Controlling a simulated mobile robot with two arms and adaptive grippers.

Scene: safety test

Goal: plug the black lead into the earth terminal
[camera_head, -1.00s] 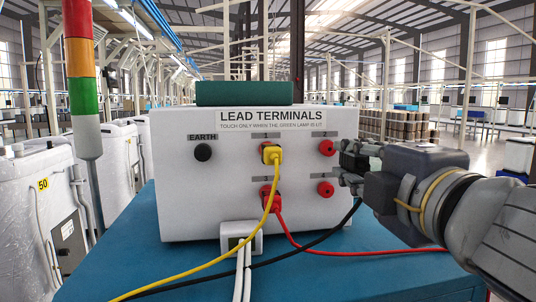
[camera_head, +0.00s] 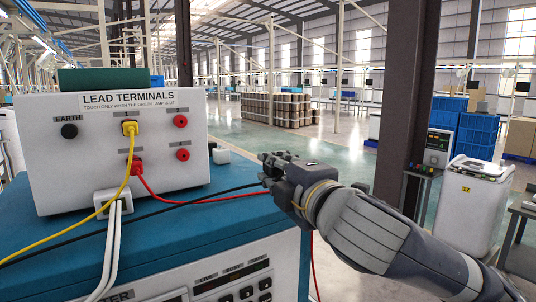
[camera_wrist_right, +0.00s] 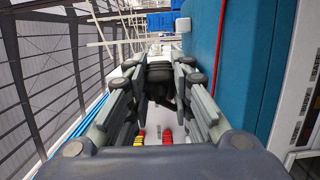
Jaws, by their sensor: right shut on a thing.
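The black earth terminal (camera_head: 69,131) is a round socket at the upper left of the white LEAD TERMINALS box (camera_head: 90,190). The black lead (camera_head: 215,193) runs across the blue bench top from the lower left to my right gripper (camera_head: 267,168). My right gripper is right of the box, apart from it, at the bench's right edge. The right wrist view shows it shut on the lead's black plug (camera_wrist_right: 160,75); the plug's tip is not clear. My left gripper is not in view.
A yellow lead (camera_head: 128,180) and a red lead (camera_head: 215,200) are plugged into the box. Two red sockets (camera_head: 180,121) look empty. White cables (camera_head: 112,245) leave a white block in front. No signal lamp shows.

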